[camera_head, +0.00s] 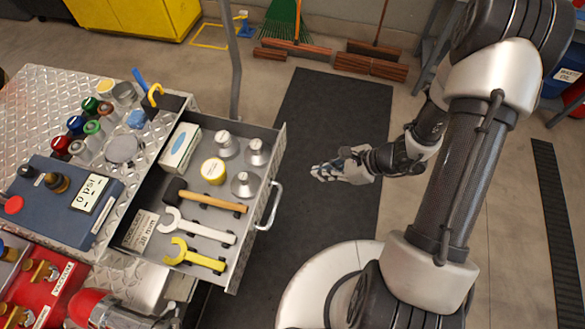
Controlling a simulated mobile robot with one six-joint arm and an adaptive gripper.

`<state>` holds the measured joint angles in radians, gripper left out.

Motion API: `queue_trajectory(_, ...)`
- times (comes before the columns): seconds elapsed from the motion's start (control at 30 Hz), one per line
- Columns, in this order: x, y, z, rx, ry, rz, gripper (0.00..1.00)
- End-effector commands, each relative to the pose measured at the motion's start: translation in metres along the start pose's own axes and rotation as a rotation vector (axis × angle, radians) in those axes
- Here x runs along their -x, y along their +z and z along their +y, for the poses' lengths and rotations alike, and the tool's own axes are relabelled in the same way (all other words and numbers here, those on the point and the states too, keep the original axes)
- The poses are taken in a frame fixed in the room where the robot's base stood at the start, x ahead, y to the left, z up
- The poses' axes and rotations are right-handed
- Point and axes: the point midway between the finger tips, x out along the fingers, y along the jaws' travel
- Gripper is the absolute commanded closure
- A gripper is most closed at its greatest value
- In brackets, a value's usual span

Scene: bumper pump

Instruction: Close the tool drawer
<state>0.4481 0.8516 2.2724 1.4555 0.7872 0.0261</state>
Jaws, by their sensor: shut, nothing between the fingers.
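The tool drawer (253,226) is pulled out from the diamond-plate cabinet (50,90), toward the right. Its silver handle (270,205) is on its right-hand front. Inside lie a hammer (207,202), a white wrench (200,229), a yellow wrench (195,256), several metal cone-shaped pieces (227,146), a yellow-and-white round container (213,171) and a small box (181,147). My gripper (322,172) is to the right of the drawer, apart from the handle, over the dark mat. Its fingers point left, are shut and hold nothing.
On the cabinet top stand a blue gauge box (60,200) and several coloured-cap bottles (90,104). A red box (45,290) is at lower left. A dark floor mat (320,110) lies right of the drawer. Between drawer front and gripper the space is clear.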

Motion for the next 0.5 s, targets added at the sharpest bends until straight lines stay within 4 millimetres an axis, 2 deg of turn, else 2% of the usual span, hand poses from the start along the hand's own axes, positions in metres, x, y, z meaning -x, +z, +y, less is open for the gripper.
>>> queue_trajectory(0.17,-0.024,-0.002,0.001,0.001,0.005,0.000,1.00)
queue_trajectory(0.5,-0.097,-0.002,0.002,0.004,0.005,0.000,1.00)
